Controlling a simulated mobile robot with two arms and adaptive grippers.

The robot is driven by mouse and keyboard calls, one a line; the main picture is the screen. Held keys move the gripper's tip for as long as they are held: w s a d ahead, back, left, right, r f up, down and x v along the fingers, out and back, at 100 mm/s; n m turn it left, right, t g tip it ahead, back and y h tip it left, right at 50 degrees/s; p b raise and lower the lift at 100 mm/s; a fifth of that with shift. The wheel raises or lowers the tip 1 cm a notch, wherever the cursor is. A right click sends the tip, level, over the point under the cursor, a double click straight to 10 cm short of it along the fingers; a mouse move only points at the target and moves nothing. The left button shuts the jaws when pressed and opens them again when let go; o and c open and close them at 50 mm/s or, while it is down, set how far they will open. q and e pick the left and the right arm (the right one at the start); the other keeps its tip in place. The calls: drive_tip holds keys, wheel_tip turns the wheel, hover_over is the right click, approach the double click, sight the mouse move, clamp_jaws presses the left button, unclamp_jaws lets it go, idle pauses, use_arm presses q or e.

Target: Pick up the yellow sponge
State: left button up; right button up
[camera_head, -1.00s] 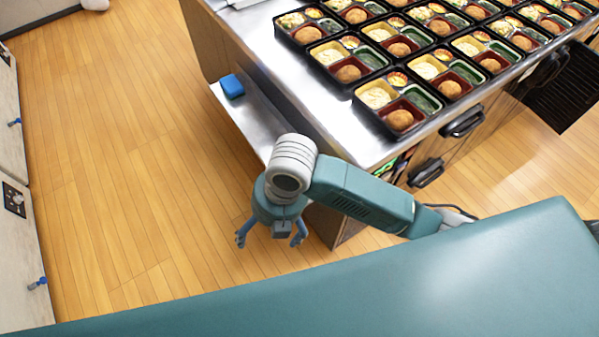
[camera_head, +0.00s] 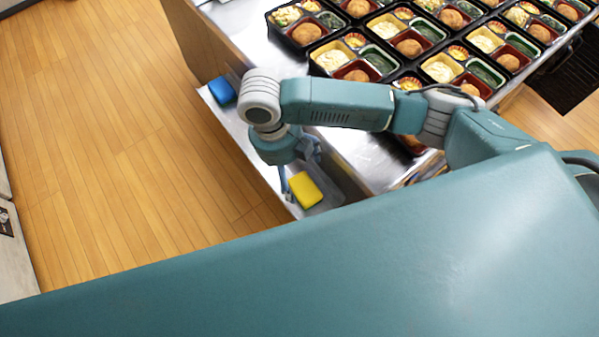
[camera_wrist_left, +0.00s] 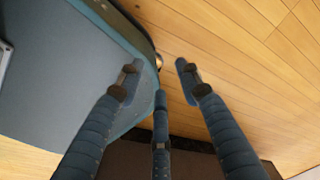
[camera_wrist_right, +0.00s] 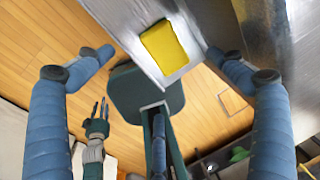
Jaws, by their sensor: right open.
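The yellow sponge (camera_head: 306,190) lies on a low metal shelf (camera_head: 240,128) beside the counter. My right gripper (camera_head: 302,170) is next to the sponge in the head view, its fingers spread and empty. In the right wrist view the sponge (camera_wrist_right: 164,46) shows beyond the open fingers of the right gripper (camera_wrist_right: 157,62), toward the top, with no finger seen closed on it. My left gripper (camera_wrist_left: 157,72) is open and empty in the left wrist view, with floor and part of my body behind it. It is outside the head view.
A blue sponge-like block (camera_head: 222,90) lies farther along the shelf. The counter (camera_head: 240,22) rises beside the shelf and carries several black bento trays (camera_head: 318,69). The wooden floor (camera_head: 110,130) to the left is clear.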

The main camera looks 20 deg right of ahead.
hover_over(300, 190)
drive_tip(key=f, duration=0.5)
drive_tip(key=shift+a, duration=0.4)
drive_tip(key=shift+f, duration=0.35)
drive_tip(key=f, duration=0.3)
drive_tip(key=f+p, duration=0.1)
drive_tip(key=shift+d+f, duration=0.3)
drive_tip(key=shift+d, duration=0.05)
use_arm(q)
drive_tip(key=s, duration=0.3)
drive_tip(key=shift+s+r, duration=0.3)
drive_tip(key=shift+r, duration=0.05)
use_arm(e)
drive_tip(key=c, duration=1)
